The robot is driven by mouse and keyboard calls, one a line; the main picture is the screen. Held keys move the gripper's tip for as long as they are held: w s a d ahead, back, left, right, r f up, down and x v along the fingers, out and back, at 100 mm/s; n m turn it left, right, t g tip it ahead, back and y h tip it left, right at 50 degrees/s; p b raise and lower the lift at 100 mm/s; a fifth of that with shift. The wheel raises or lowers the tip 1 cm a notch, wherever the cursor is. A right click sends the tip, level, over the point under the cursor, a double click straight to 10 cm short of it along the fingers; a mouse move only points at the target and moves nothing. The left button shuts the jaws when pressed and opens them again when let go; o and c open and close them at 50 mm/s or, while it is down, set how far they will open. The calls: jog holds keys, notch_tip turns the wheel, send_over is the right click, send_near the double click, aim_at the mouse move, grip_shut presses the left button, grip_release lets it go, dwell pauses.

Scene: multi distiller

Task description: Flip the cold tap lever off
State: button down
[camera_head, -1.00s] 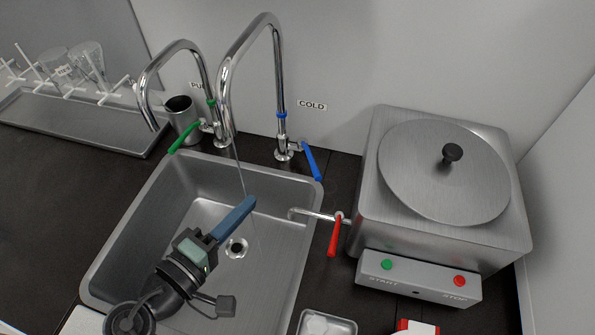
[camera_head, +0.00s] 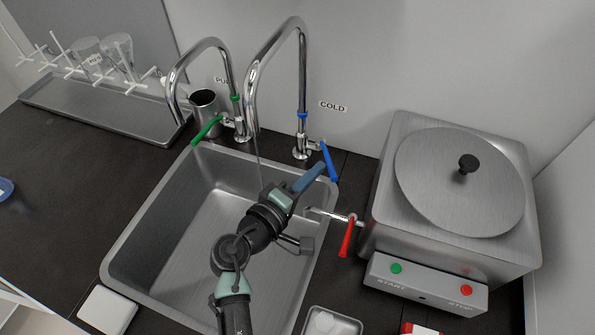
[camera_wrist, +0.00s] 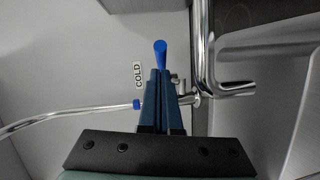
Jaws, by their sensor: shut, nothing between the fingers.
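The cold tap is a tall chrome gooseneck (camera_head: 302,85) with a blue collar, beside the COLD label (camera_head: 333,106). Its blue lever (camera_head: 328,160) slants down to the right from the tap base. A thin stream of water (camera_head: 258,165) falls from its spout into the sink. My gripper (camera_head: 319,169) is shut and empty, with its blue fingertips just left of the lever; I cannot tell whether they touch. In the wrist view the lever's round blue end (camera_wrist: 160,50) shows just beyond the shut fingertips (camera_wrist: 160,74).
The steel sink (camera_head: 150,225) lies under my arm. A shorter tap with a green lever (camera_head: 207,129) stands left of the cold tap. The distiller (camera_head: 460,190), with a red-levered outlet (camera_head: 346,236), stands close on the right. A rack tray (camera_head: 110,118) is at the far left.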

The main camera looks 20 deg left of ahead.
jog(key=shift+w+d+f, duration=0.1)
jog(key=shift+d, duration=0.05)
jog(key=shift+w+d+b, duration=0.2)
jog(key=shift+d, duration=0.45)
jog(key=shift+w+d+b, duration=0.15)
jog(key=shift+d, duration=0.45)
